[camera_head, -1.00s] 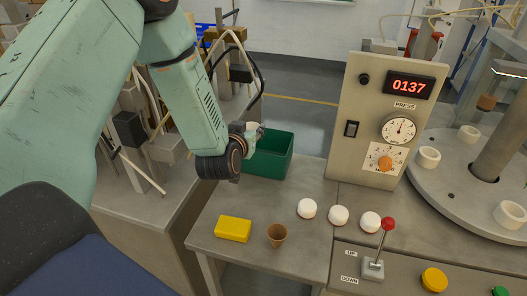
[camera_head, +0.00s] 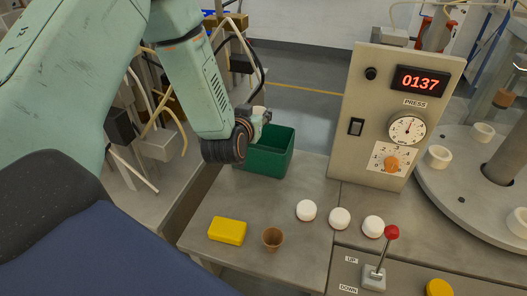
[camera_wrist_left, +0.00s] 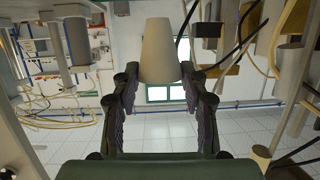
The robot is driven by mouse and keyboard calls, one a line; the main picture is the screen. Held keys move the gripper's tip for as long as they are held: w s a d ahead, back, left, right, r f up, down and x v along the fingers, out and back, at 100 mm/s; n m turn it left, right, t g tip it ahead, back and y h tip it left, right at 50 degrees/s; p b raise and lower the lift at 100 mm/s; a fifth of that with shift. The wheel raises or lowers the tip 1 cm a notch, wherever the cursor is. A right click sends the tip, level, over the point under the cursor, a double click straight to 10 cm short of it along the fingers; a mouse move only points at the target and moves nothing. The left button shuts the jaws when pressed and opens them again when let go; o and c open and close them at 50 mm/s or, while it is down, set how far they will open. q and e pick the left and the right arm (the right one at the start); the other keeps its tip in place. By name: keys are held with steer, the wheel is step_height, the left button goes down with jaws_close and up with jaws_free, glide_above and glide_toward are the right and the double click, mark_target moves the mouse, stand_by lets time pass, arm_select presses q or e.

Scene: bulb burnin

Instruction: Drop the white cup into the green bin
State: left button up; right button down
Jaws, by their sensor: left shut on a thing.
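The white cup (camera_wrist_left: 160,52) is held between the two fingers of my left gripper (camera_wrist_left: 160,78) in the left wrist view. In the head view the cup (camera_head: 257,121) shows as a small pale shape, partly hidden by the gripper (camera_head: 254,126). The green bin (camera_head: 268,163) stands open at the far left edge of the grey table. The gripper and cup appear at the bin's left rear rim in the picture; their exact height over it is hard to tell. The inside of the bin is partly hidden. My right gripper is not in view.
On the table (camera_head: 255,205) are a yellow block (camera_head: 227,230), a brown cup (camera_head: 272,238) and three white round pieces, one here (camera_head: 306,210). A control panel (camera_head: 378,120) reading 0137 stands right of the bin. A red-knobbed lever (camera_head: 391,232) is at the front right.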

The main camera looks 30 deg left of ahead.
arm_select(q)
steer(key=shift+a+f+b, duration=0.1)
steer(key=shift+f+b, duration=0.2)
steer(key=shift+f, duration=0.25)
steer(key=f+b, duration=0.3)
steer(key=f, duration=0.1)
steer(key=shift+w+a, duration=0.15)
steer(key=shift+w, duration=0.15)
steer(key=shift+s+f+b, duration=0.1)
steer(key=shift+f+b, duration=0.15)
steer(key=shift+b, duration=0.15)
steer(key=shift+a+f, duration=0.1)
steer(key=shift+f, duration=0.05)
steer(key=o, duration=0.9)
steer(key=shift+s+d, duration=0.15)
steer(key=shift+d, duration=0.05)
steer(key=shift+a, duration=0.1)
